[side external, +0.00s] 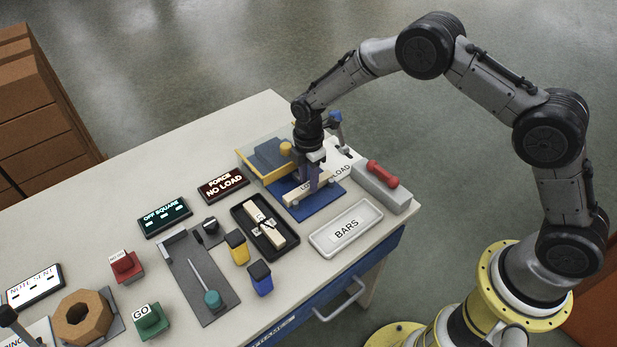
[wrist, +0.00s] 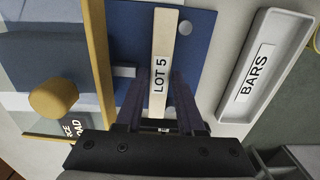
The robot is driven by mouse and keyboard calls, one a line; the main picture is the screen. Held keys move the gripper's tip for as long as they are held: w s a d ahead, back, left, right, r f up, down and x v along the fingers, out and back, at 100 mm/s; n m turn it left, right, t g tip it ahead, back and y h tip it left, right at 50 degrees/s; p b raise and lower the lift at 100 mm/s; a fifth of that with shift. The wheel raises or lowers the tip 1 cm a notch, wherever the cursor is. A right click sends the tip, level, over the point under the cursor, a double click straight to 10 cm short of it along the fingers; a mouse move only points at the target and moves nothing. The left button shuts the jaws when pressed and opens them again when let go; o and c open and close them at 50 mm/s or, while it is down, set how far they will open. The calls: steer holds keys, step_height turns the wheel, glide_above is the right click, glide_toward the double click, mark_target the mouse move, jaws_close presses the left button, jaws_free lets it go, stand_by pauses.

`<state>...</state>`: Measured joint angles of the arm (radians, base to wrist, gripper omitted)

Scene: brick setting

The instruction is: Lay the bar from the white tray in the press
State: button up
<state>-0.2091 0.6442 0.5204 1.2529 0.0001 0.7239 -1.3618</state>
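The cream bar marked LOT 5 (wrist: 161,50) lies along the press's blue base (side external: 321,205), over its grey supports. I cannot tell whether it rests on them or hangs just above. My gripper (side external: 309,187) points down at the middle of the bar. In the wrist view its two dark fingers (wrist: 161,82) stand on either side of the bar, very close to its sides. Whether they pinch it does not show. The white tray marked BARS (side external: 318,239) is empty; it also shows in the wrist view (wrist: 229,110).
A black tray (side external: 244,226) holds broken bar pieces. The press's clear guard and yellow knob (side external: 286,148) stand just behind my gripper. A grey block with a red handle (side external: 383,174) is on the right. Yellow (side external: 237,247) and blue (side external: 260,278) blocks stand in front.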

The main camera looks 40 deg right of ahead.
steer(key=shift+o, duration=1.4)
steer(key=shift+r, duration=0.1)
step_height(320, 180, up, 13)
steer(key=s+d+r+m+t, duration=0.1)
steer(key=s+d+r+m, duration=0.25)
steer(key=s+r, duration=0.35)
steer(key=s+d+r+m+t, duration=0.25)
steer(key=s+r+m, duration=0.2)
steer(key=r, duration=0.45)
steer(key=s+d+m+t, duration=0.1)
steer(key=s+m, duration=0.4)
steer(key=s, duration=0.5)
steer(key=s+d+m+t, duration=0.1)
steer(key=s+d+m, duration=0.2)
steer(key=s, duration=0.8)
steer(key=shift+s+d+r+m, duration=0.2)
steer(key=shift+s+d+m, duration=0.1)
steer(key=shift+m, duration=0.7)
